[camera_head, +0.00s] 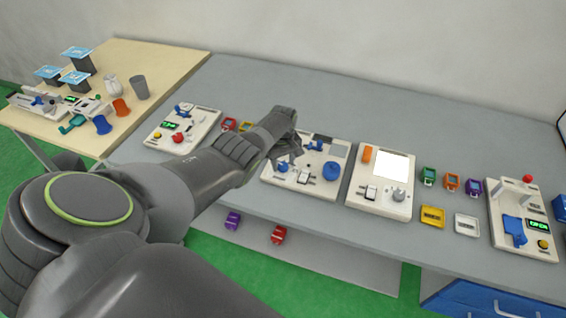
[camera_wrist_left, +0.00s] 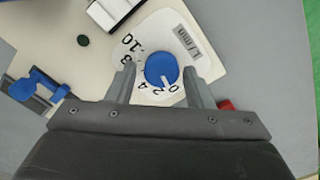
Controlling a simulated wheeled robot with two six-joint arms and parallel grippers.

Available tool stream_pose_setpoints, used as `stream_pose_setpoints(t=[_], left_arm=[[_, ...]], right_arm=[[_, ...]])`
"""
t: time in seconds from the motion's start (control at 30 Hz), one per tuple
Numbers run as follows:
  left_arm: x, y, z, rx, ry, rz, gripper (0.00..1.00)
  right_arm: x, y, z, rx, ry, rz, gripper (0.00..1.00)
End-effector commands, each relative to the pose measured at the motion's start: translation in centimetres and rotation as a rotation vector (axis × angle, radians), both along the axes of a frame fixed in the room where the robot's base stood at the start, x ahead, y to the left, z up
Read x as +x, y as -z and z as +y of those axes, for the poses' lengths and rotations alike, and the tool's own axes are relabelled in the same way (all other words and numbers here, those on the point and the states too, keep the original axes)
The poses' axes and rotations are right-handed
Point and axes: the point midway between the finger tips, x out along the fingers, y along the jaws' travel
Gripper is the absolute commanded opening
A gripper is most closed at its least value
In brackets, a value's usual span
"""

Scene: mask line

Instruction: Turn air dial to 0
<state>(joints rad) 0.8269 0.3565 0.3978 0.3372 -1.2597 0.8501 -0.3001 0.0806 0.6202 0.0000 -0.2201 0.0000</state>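The air dial (camera_wrist_left: 161,70) is a round blue knob on a white plate marked "L/min" with a printed number scale. Its white mark points down in the left wrist view, near the 0 and 2; I cannot tell exactly which. My left gripper (camera_wrist_left: 160,80) is open, with one finger on each side of the dial; contact is not clear. In the head view my left gripper (camera_head: 289,155) is over the left part of a white panel (camera_head: 312,192), just above the small blue dial (camera_head: 283,167). My right gripper is not in view.
The panel also holds a white switch (camera_head: 304,178), a larger blue knob (camera_head: 330,170) and a blue lever (camera_wrist_left: 40,88). A panel with a white screen (camera_head: 392,165) stands to its right. Small coloured devices, including a red one (camera_head: 229,124), lie beside the panels.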

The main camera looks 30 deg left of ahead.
Motion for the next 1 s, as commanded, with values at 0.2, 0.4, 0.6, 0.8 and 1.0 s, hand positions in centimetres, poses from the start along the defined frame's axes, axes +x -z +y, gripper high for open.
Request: stream_pose_setpoints(t=[0.2,0.4,0.6,0.8,1.0], left_arm=[[-0.1,0.1,0.0,-0.001,0.001,0.004,0.56],[-0.2,-0.2,0.0,-0.001,0.001,0.004,0.56],[-0.1,-2.4,0.0,-0.001,0.002,0.003,0.56],[-0.1,-5.3,0.0,0.0,0.001,0.001,0.56],[-0.1,-8.3,0.0,0.001,0.001,0.001,0.56]], right_arm=[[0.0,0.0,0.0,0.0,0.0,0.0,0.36],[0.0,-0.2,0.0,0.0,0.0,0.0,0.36],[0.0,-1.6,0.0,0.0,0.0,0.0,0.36],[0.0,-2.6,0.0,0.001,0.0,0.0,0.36],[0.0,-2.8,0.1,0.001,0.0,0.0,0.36]])
